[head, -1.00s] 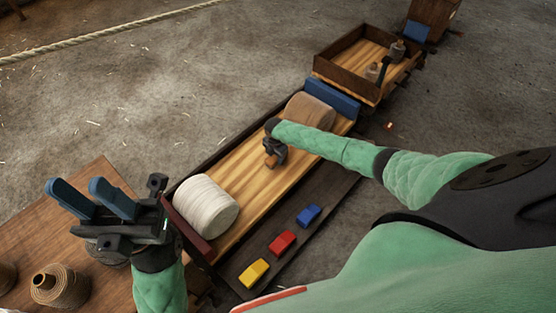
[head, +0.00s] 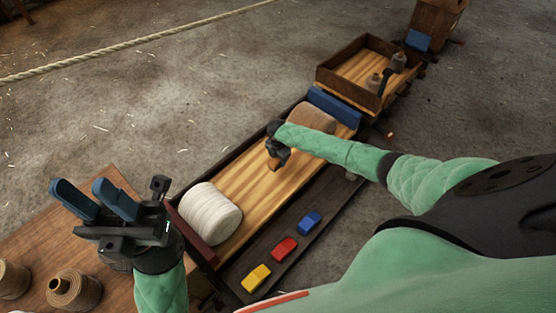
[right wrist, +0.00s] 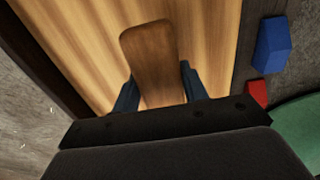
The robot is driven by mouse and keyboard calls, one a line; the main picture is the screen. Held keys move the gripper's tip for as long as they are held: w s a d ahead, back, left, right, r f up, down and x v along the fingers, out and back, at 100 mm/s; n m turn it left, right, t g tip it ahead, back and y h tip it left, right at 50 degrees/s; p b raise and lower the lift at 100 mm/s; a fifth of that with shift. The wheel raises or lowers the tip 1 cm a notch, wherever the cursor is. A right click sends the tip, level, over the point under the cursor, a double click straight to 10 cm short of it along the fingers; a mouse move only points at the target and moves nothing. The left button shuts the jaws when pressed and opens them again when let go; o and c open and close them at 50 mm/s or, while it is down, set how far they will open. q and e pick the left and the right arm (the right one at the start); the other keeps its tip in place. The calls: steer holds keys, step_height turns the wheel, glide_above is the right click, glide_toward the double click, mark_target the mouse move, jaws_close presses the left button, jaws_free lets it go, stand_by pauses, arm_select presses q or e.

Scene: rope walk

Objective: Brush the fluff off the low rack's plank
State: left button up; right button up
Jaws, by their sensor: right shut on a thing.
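The low rack's plank (head: 244,180) is a pale striped wooden board between a white spool (head: 210,212) and a tan spool (head: 312,118). My right gripper (head: 274,158) is over the plank, nearer its far end. It is shut on a brown wooden brush (right wrist: 150,55), whose flat wooden back shows between the blue fingers in the right wrist view. The bristles are hidden, and I cannot tell whether they touch the plank. I make out no fluff on the plank. My left gripper (head: 80,190) is open and empty over the brown table at the left.
Yellow (head: 256,277), red (head: 284,249) and blue (head: 309,222) blocks lie on a dark ledge beside the plank. A second wooden tray (head: 338,80) with small spools stands beyond. Twine spools (head: 75,290) sit on the table (head: 40,240). A rope (head: 130,44) crosses the floor.

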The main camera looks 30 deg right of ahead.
steer(key=shift+r, duration=0.4)
steer(key=shift+r+p, duration=1.45)
steer(key=shift+r, duration=0.15)
steer(key=shift+f, duration=0.1)
